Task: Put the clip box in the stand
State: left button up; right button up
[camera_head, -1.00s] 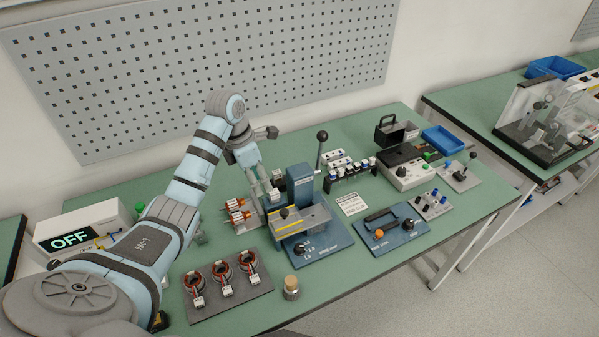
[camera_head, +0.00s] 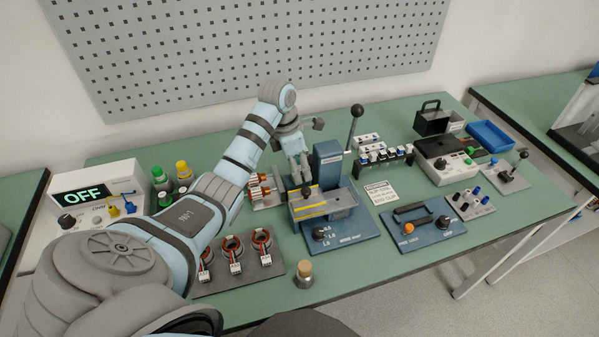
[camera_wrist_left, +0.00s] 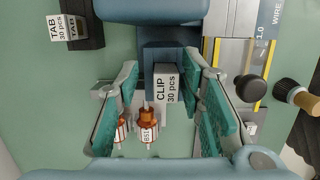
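The clip box (camera_wrist_left: 166,83), white with a "CLIP 30 pcs" label, shows in the left wrist view between the fingers of my left gripper (camera_wrist_left: 163,110). The gripper's green pads are wide apart, with a gap on each side of the box. In the head view my left gripper (camera_head: 298,165) points down beside the blue press (camera_head: 328,165); I cannot make out the clip box there. A black stand (camera_wrist_left: 96,22) holding a "TAB 30 pcs" box (camera_wrist_left: 66,28) is at upper left in the wrist view. My right gripper is out of view.
Orange-wound parts (camera_head: 262,190) stand left of the gripper; they also show between the fingers in the wrist view (camera_wrist_left: 146,125).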

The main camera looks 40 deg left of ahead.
pick_arm(q)
jog(key=shift+s+a+r, duration=0.1)
jog(key=shift+s+r, duration=0.1)
jog(key=shift+c, duration=0.6)
jog(key=shift+s+r, duration=0.15)
jog(key=shift+s, duration=0.15)
jog(key=c, duration=0.3)
jog(key=shift+s+r, duration=0.1)
jog(key=c, duration=0.3)
grip_shut()
jog(key=shift+w+r+p, duration=0.2)
jog(key=shift+r+p, duration=0.85)
jog(key=shift+p, duration=0.1)
notch_tip(320, 180, up, 3)
jog(key=p, duration=0.2)
jog(key=shift+p, duration=0.35)
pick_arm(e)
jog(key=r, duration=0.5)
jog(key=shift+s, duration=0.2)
